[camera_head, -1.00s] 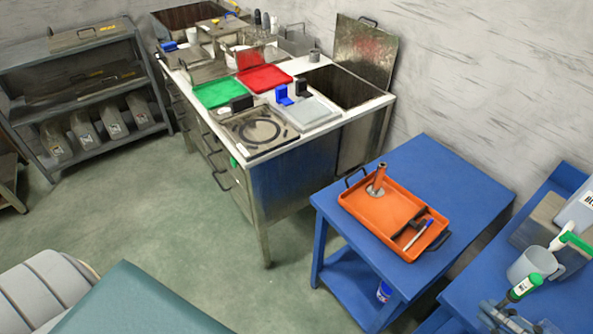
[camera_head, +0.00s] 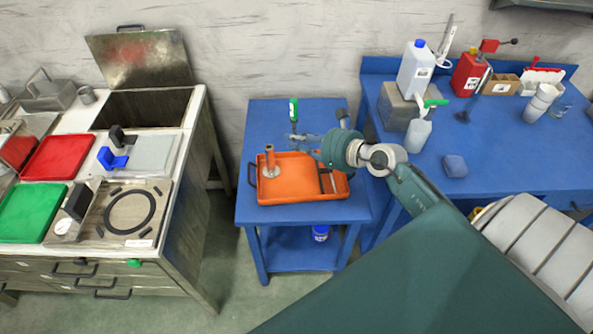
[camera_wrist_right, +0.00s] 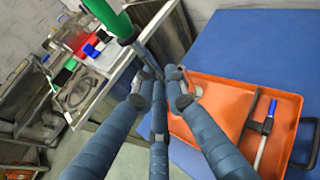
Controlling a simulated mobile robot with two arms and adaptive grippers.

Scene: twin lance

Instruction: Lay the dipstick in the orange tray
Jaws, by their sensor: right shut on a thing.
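The dipstick has a green handle (camera_head: 293,110) with a pale label. In the right wrist view its green handle (camera_wrist_right: 106,15) is at the top, with a grey rod running down to the fingertips. My right gripper (camera_head: 302,138) is shut on the dipstick and holds it near the back edge of the orange tray, handle up. The fingers also show in the wrist view (camera_wrist_right: 158,76). The lower end of the dipstick is hidden or too small to tell. The orange tray (camera_head: 300,198) lies on a small blue table. My left gripper is not in view.
In the tray stand a copper-coloured upright tube on a round base (camera_head: 270,162) and, at the right, a dark tool with a blue-capped pen (camera_wrist_right: 272,108). The tray's middle is bare. A blue bench (camera_head: 500,165) with bottles is at right, a steel counter (camera_head: 185,195) at left.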

